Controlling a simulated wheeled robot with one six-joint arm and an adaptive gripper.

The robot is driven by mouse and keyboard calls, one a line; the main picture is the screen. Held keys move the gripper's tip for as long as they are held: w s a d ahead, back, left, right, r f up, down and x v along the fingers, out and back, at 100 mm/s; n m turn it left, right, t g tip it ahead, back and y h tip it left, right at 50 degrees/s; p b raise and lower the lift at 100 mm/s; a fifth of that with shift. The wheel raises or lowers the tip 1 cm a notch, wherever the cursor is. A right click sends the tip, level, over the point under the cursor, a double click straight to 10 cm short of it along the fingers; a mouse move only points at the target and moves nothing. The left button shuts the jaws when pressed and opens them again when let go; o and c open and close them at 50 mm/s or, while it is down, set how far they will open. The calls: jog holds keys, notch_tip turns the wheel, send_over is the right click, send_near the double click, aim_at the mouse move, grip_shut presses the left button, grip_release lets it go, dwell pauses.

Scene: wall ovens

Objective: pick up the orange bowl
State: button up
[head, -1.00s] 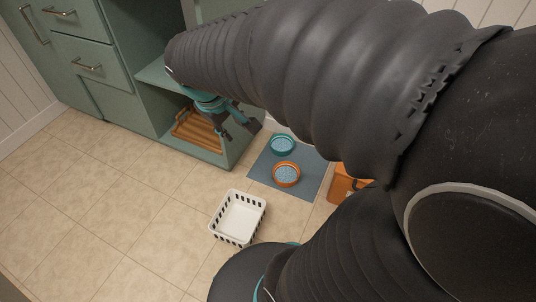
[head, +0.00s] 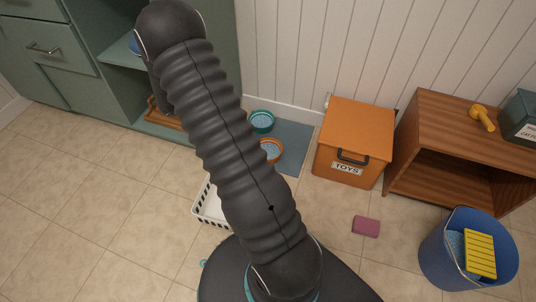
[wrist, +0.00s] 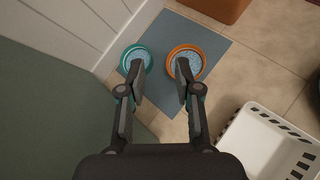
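The orange bowl (head: 270,151) sits on a grey-blue mat (head: 292,146) on the floor, partly hidden behind my arm in the head view. In the wrist view the orange bowl (wrist: 187,62) has pale blue contents, and the fingers of my gripper (wrist: 160,72) are spread apart above the mat. The right fingertip overlaps the near part of the orange bowl in the picture. Nothing is between the fingers. My gripper is hidden in the head view.
A teal bowl (head: 261,121) stands on the mat beside the orange one, close to the green cabinet (head: 200,95). A white basket (head: 207,206) is near my base. An orange toy box (head: 354,142), wooden shelf (head: 420,150), blue bucket (head: 450,255) and pink sponge (head: 366,226) stand to the right.

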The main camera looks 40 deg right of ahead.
jog(key=w+d+f+n+h+b, duration=0.1)
jog(key=d+f+n, duration=0.1)
jog(key=f, duration=0.5)
jog(key=w+d+f+n+h, duration=0.1)
jog(key=f+n, duration=0.1)
jog(key=f, duration=0.4)
jog(key=n+t+b, duration=0.2)
jog(key=n, duration=0.2)
send_near(268, 151)
jog(key=shift+h, duration=0.3)
jog(key=w+r, duration=0.1)
jog(key=w, duration=0.1)
jog(key=w+r, duration=0.2)
jog(key=shift+w+r, duration=0.15)
jog(key=shift+w, duration=0.15)
jog(key=x, duration=0.7)
jog(key=shift+d+b, duration=0.1)
jog(key=shift+b, duration=0.25)
grip_shut()
